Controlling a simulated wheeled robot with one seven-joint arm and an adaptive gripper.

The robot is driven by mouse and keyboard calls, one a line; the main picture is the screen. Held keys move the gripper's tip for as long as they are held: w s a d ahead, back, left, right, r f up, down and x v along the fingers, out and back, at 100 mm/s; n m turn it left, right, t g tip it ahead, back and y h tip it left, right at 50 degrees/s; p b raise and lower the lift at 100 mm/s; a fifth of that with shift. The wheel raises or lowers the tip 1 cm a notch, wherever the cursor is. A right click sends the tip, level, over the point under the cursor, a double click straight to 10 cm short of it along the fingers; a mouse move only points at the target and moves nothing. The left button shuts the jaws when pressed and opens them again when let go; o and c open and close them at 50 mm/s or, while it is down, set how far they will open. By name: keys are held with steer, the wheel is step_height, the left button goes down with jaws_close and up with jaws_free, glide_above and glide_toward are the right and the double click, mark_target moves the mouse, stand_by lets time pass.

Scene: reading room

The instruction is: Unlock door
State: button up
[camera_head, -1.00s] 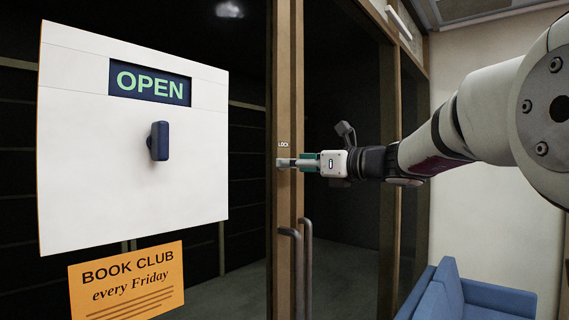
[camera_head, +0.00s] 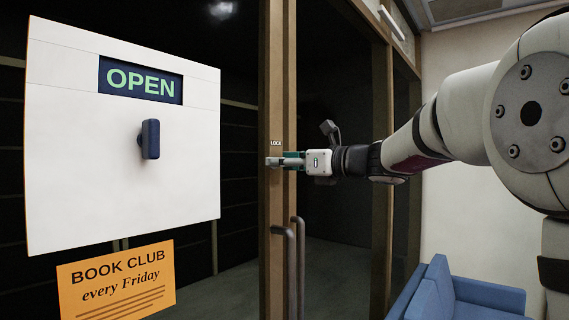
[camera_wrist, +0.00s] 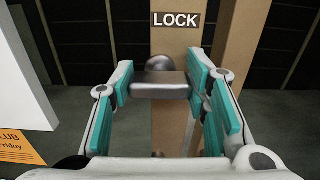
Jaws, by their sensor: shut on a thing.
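The glass door has a wooden stile (camera_head: 277,90) with a small LOCK label (camera_head: 276,143). Below the label is the metal lock turn (camera_head: 270,162). In the wrist view the lock turn (camera_wrist: 160,86) is a grey bar lying horizontally, with a rounded knob behind it under the LOCK plate (camera_wrist: 176,19). My gripper (camera_head: 288,161) reaches it from the right. In the wrist view the teal-padded fingers of my gripper (camera_wrist: 162,88) are at both ends of the bar, shut on it. The dark door handles (camera_head: 291,265) hang lower on the stile.
A white panel (camera_head: 80,190) with an OPEN sign (camera_head: 140,82) and a dark blue knob (camera_head: 150,139) stands at the left. An orange Book Club notice (camera_head: 118,283) hangs below it. A blue sofa (camera_head: 455,295) is at the lower right.

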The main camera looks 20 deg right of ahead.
steer(key=n+b, duration=0.4)
steer(key=shift+f, duration=0.2)
steer(key=n+b, duration=0.5)
steer(key=shift+a+b, duration=0.15)
steer(key=shift+b, duration=0.15)
steer(key=n+b, duration=0.4)
steer(key=shift+f+n, duration=0.15)
steer(key=shift+n, duration=0.25)
steer(key=shift+s+n+b, duration=0.1)
steer(key=shift+n+b, duration=1.6)
steer(key=shift+n, duration=0.2)
steer(key=o, duration=1.2)
steer(key=shift+c, duration=0.2)
